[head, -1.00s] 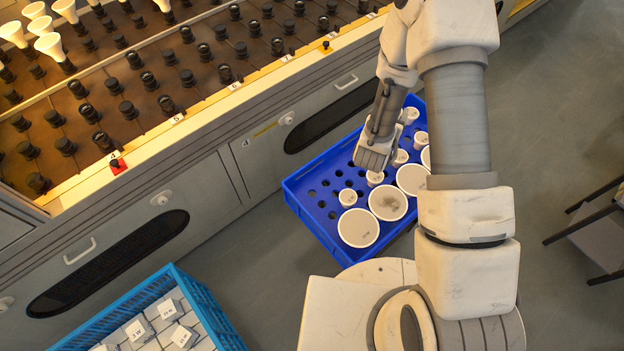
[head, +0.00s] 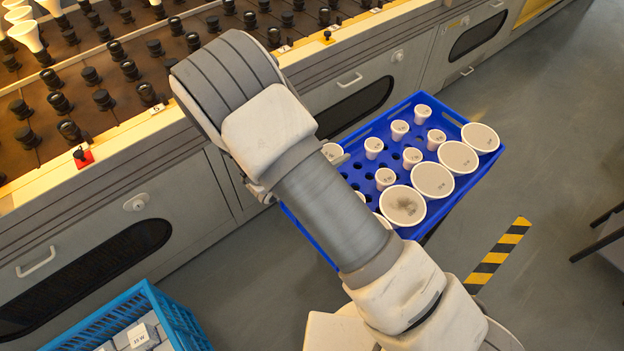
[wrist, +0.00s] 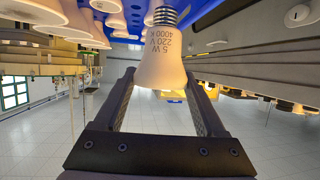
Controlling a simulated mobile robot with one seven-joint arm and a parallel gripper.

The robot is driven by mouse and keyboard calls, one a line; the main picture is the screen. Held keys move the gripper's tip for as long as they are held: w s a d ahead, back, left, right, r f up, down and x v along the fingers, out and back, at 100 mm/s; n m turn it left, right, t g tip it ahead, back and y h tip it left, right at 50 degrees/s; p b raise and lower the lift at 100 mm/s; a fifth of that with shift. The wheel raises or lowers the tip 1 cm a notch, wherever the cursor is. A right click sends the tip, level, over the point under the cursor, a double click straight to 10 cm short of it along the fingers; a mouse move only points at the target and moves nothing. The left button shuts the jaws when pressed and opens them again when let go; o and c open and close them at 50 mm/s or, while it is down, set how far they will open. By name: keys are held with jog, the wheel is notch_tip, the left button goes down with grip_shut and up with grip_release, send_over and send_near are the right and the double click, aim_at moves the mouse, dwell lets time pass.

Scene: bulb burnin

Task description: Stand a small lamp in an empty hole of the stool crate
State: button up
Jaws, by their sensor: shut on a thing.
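My gripper (wrist: 162,78) is shut on a small white lamp (wrist: 160,62) marked 5 W, 220 V, 4000 K. In the wrist view its metal screw base points up the picture, towards the blue crate. In the head view my arm hides most of the gripper; a white lamp top (head: 331,151) shows beside a grey fingertip at the crate's left side. The blue stool crate (head: 449,117) holds several small lamps (head: 399,130) and a row of large lamps (head: 432,180). Empty holes show between the small lamps and along the left part. My arm covers the crate's near-left portion.
A long bench (head: 300,62) with rows of black sockets runs along the left and back. A light-blue crate of boxes (head: 140,335) stands at the lower left. A striped strip (head: 500,255) marks the floor right of the crate. Dark furniture legs stand at the right edge.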

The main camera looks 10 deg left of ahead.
jog(key=s+a+f+b, duration=0.2)
jog(key=a+f+b, duration=0.2)
jog(key=f, duration=0.5)
jog(key=shift+s+a+m+h+b, duration=0.3)
jog(key=shift+s+h+b, duration=0.1)
jog(key=shift+b, duration=1)
jog(key=shift+d+f, duration=0.1)
jog(key=shift+f, duration=0.2)
jog(key=shift+f+b, duration=1.05)
jog(key=shift+f, duration=0.5)
jog(key=o, duration=1.3)
jog(key=shift+s, duration=0.1)
jog(key=p+v, duration=0.5)
jog(key=v, duration=1.2)
jog(key=shift+r, duration=0.3)
